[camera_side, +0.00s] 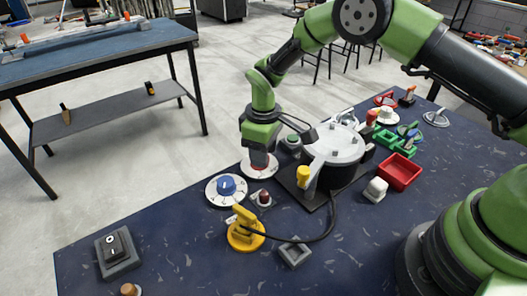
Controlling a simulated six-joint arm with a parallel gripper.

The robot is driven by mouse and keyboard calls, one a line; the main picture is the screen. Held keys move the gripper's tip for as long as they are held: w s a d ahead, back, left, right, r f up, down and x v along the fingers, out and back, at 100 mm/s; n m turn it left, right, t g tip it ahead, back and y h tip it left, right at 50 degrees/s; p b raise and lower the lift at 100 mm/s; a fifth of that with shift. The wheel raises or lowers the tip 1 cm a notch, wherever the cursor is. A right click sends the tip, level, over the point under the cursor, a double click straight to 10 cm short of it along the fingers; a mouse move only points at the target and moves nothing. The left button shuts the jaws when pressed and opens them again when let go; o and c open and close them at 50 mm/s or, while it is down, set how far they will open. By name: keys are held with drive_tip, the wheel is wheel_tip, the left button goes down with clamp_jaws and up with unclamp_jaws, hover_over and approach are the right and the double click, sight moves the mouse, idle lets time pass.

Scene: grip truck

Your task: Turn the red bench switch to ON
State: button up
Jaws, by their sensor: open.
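The red switch sits on a round white dial plate (256,174) on the dark blue bench, at the middle of the view. My gripper (261,158) points down right over this dial, with its jaws open. The gripper hides most of the red knob, so its pointer direction and the ON mark cannot be read. I cannot tell whether the fingers touch the knob.
A blue knob (226,186) on a similar white dial is just left and in front. A yellow lever (243,231), a small dark red button (264,198) and a round clamped housing (338,147) stand close by. A red tray (399,172) lies right.

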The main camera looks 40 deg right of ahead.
drive_tip(key=shift+f, duration=0.3)
clamp_jaws()
